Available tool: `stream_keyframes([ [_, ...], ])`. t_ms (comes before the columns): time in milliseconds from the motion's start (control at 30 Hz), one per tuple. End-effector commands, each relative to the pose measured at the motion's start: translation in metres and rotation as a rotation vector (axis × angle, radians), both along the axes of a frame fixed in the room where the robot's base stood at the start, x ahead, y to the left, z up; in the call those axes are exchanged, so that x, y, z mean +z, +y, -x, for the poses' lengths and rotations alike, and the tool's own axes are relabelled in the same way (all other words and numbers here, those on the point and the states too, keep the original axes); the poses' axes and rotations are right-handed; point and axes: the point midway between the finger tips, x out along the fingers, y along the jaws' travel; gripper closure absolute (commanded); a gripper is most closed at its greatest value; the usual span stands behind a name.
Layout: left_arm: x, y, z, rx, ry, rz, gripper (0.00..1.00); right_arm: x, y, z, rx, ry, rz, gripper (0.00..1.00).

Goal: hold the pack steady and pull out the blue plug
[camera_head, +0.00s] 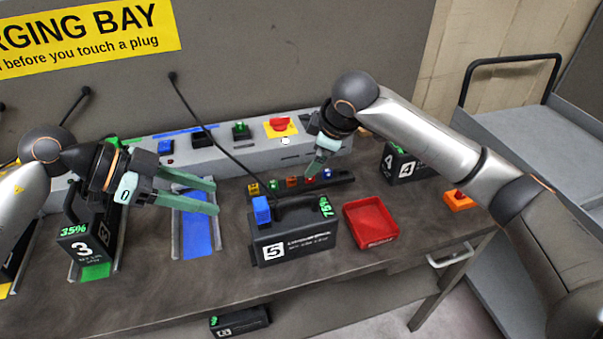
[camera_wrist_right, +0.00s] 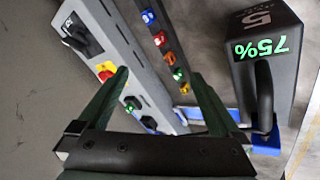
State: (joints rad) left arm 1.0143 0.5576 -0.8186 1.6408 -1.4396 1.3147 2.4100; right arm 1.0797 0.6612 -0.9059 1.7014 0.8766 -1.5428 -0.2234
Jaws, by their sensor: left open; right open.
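The black pack 5 (camera_head: 318,243) stands upright on the table, its green display reading 75%; it also shows in the right wrist view (camera_wrist_right: 262,28). The blue plug (camera_head: 262,211) sits at the pack's top left, beside its dark handle. Blue also shows by the handle in the right wrist view (camera_wrist_right: 265,142). My left gripper (camera_head: 216,198) is open and empty, its fingers pointing right toward the plug, a little left of it. My right gripper (camera_head: 318,165) is open above the row of small coloured parts behind the pack; its two fingers show apart in the right wrist view (camera_wrist_right: 160,76).
A blue bay (camera_head: 197,235) lies empty left of the pack. Pack 3 (camera_head: 85,240) stands further left, pack 4 (camera_head: 402,165) back right. A red tray (camera_head: 370,222) sits right of pack 5. The grey charger panel (camera_head: 225,157) runs behind. A black cable (camera_head: 207,125) hangs from the wall.

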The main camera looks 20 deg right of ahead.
Motion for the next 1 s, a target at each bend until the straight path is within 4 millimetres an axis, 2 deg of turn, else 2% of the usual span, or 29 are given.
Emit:
stream_keyframes([
  [33, 0.0, 0.0, 0.0, 0.0, 0.0, 0.0, 0.5, 0.012, 0.029, 0.009, 0.087, 0.057, -0.003, 0.0],
  [100, 0.0, 0.0, 0.0, 0.0, 0.0, 0.0, 0.5, 0.024, 0.059, 0.028, 0.208, 0.144, 0.006, 0.0],
  [167, 0.0, 0.0, 0.0, 0.0, 0.0, 0.0, 0.5, 0.034, 0.08, 0.043, 0.309, 0.205, 0.02, 0.0],
  [333, 0.0, 0.0, 0.0, 0.0, 0.0, 0.0, 0.5, 0.035, 0.071, 0.079, 0.482, 0.396, 0.15, 0.0],
  [433, 0.0, 0.0, 0.0, 0.0, 0.0, 0.0, 0.5, 0.036, 0.067, 0.09, 0.539, 0.455, 0.19, 0.0],
  [567, 0.0, 0.0, 0.0, 0.0, 0.0, 0.0, 0.5, 0.031, 0.065, 0.095, 0.563, 0.485, 0.206, 0.0],
  [767, 0.0, 0.0, 0.0, 0.0, 0.0, 0.0, 0.5, 0.001, 0.065, 0.096, 0.562, 0.487, 0.205, 0.0],
  [1000, 0.0, 0.0, 0.0, 0.0, 0.0, 0.0, 0.5, -0.046, 0.064, 0.096, 0.56, 0.487, 0.205, 0.0],
])
